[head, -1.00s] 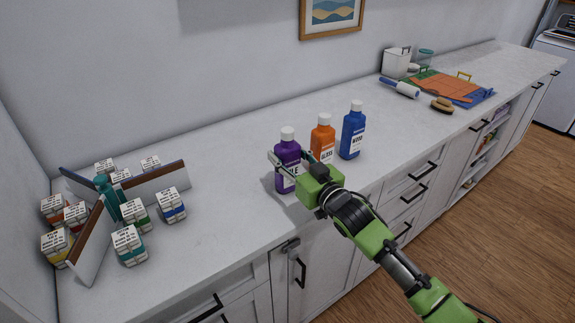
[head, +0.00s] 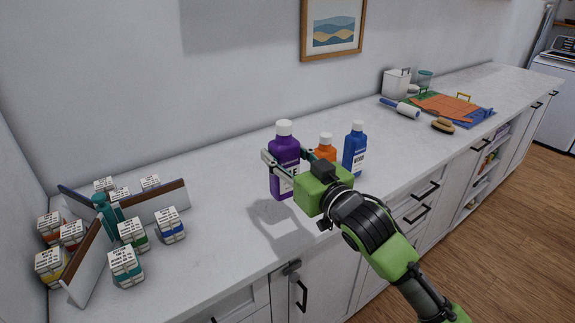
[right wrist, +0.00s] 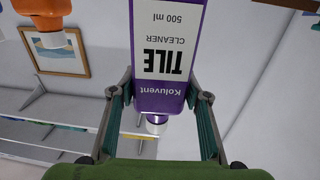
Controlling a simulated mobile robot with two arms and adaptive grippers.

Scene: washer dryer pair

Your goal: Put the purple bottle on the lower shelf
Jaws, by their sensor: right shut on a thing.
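The purple bottle (head: 284,155) has a white cap and a label reading "TILE CLEANER" in the right wrist view (right wrist: 165,55). My right gripper (head: 289,168) is shut around its sides and holds it upright above the counter, with a shadow below. The right wrist view is upside down; a finger of my right gripper (right wrist: 160,95) lies on each side of the bottle. A white wall shelf (right wrist: 50,104) on brackets appears at the left there, with colored items partly seen and another board beyond. No wall shelf shows in the head view. My left gripper is not in view.
The orange bottle (head: 325,150) and blue bottle (head: 354,150) stand on the counter (head: 225,215) just right of the purple one. Small labelled jars with a divider (head: 155,205) stand at the left. A framed picture (head: 333,30) hangs on the wall. Counter between is clear.

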